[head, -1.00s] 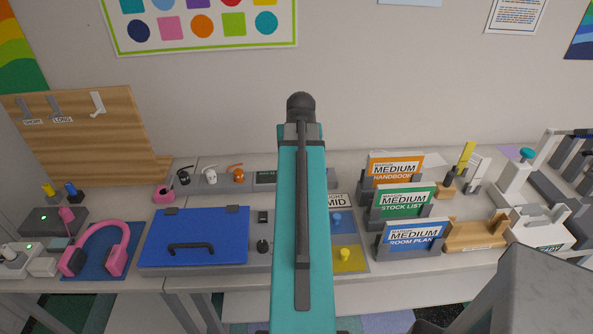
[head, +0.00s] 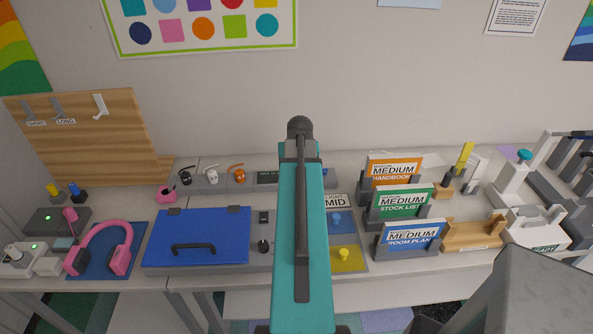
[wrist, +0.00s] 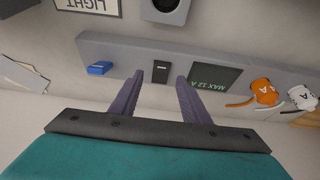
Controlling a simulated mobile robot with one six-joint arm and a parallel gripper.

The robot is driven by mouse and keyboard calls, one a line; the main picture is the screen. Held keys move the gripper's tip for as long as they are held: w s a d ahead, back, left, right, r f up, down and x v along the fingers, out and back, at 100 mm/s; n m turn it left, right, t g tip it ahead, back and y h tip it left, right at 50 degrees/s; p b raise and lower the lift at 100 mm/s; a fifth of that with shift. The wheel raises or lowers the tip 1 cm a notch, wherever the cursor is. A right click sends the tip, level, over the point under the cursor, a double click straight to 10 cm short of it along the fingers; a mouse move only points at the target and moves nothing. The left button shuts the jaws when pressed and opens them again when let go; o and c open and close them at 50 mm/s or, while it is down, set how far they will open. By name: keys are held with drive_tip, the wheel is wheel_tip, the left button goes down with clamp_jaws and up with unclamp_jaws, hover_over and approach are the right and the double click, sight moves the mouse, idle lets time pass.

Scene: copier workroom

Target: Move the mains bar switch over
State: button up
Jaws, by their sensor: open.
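The mains bar (wrist: 222,74) is a long grey strip with a dark label reading "MAX 12 A". In the head view, part of the bar (head: 252,178) shows at the back of the bench, with its middle hidden behind my arm. A small black switch-like piece (wrist: 161,71) with a pale mark sits on the bar beside the label. A blue piece (wrist: 100,67) sits further left on it. My gripper (wrist: 160,77) is open and empty, its fingers on either side of the black piece. I cannot tell whether they touch it or the bar.
Orange (wrist: 264,92) and white (wrist: 301,97) plug-like pieces lie at the label end of the bar. A blue-lidded box (head: 197,236) and upright signs (head: 404,202) flank my arm.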

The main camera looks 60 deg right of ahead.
drive_tip(key=shift+x, duration=1.1)
drive_tip(key=c, duration=1.1)
drive_tip(key=shift+o, duration=0.2)
drive_tip(key=shift+p, duration=0.35)
drive_tip(key=shift+w+d+r+g+y+p, duration=0.15)
drive_tip(key=shift+d+g+y+p, duration=0.15)
drive_tip(key=shift+p, duration=0.15)
drive_tip(key=shift+g+y+p, duration=0.3)
drive_tip(key=shift+y+p, duration=0.1)
drive_tip(key=shift+p, duration=0.05)
drive_tip(key=shift+d+g+y+p, duration=0.1)
drive_tip(key=shift+g+y+p, duration=0.2)
drive_tip(key=shift+y+p, duration=0.1)
